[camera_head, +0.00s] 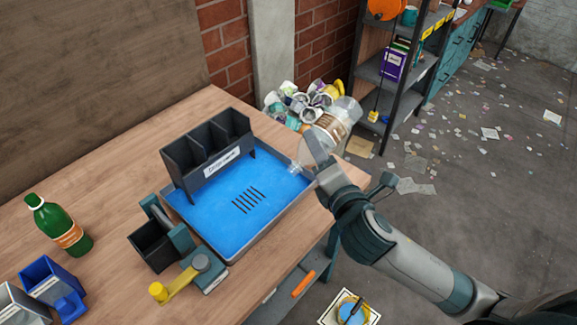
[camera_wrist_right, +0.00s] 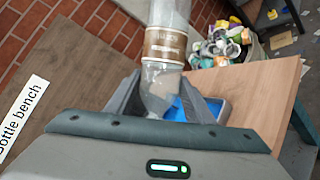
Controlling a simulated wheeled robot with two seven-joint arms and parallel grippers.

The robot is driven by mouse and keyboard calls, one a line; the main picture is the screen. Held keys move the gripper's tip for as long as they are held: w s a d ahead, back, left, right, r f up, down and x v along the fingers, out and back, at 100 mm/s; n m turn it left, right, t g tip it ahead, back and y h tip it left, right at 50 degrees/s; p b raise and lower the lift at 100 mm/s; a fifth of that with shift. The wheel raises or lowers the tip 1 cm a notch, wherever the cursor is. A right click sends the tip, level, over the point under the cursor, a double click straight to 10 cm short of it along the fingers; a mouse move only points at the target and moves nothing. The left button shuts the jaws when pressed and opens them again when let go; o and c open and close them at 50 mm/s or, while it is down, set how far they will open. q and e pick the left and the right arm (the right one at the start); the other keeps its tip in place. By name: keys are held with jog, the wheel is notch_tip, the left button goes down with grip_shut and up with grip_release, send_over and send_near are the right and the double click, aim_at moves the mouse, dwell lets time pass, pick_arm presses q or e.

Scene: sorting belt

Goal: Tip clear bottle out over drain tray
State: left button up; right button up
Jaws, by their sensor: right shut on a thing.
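The clear bottle (camera_head: 333,122), with a brown and white label, is tilted, its base up to the right and its neck down to the left. Its mouth is at the far right rim of the blue drain tray (camera_head: 215,205); I cannot tell whether it touches. My right gripper (camera_head: 318,168) is shut on the bottle near its lower end, above the tray's right corner. In the right wrist view the bottle (camera_wrist_right: 165,50) stands between the fingers (camera_wrist_right: 160,100), and the tray shows partly behind them. No liquid stream can be made out. My left gripper is not in view.
A dark divided rack (camera_head: 207,155) stands at the tray's back edge. A green bottle (camera_head: 60,228), a blue bin (camera_head: 50,280) and a yellow-handled device (camera_head: 180,281) are on the bench left of the tray. A heap of waste (camera_head: 300,103) lies beyond the bench.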

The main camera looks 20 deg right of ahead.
jog(key=shift+a, duration=0.1)
dwell(0.3)
jog(key=shift+w+f+m+p, duration=0.1)
jog(key=shift+w+m+p, duration=0.25)
jog(key=shift+p, duration=0.25)
jog(key=w+f+m+p, duration=0.1)
jog(key=w+a+f+h+p, duration=0.1)
jog(key=p, duration=0.1)
jog(key=w+f+m+h+p, duration=0.1)
jog(key=p, duration=0.1)
jog(key=shift+w+a+m+g, duration=0.1)
jog(key=shift+a+m+g, duration=0.15)
jog(key=shift+m+g, duration=0.15)
jog(key=a+f+m+g+h+p, duration=0.1)
jog(key=a+f+m+p, duration=0.1)
jog(key=a+f+p, duration=0.3)
jog(key=shift+w+a+f, duration=0.35)
jog(key=shift+a+f, duration=0.05)
jog(key=shift+f, duration=0.75)
jog(key=shift+r+m+p, duration=0.1)
jog(key=shift+m+p, duration=0.15)
jog(key=shift+p, duration=0.05)
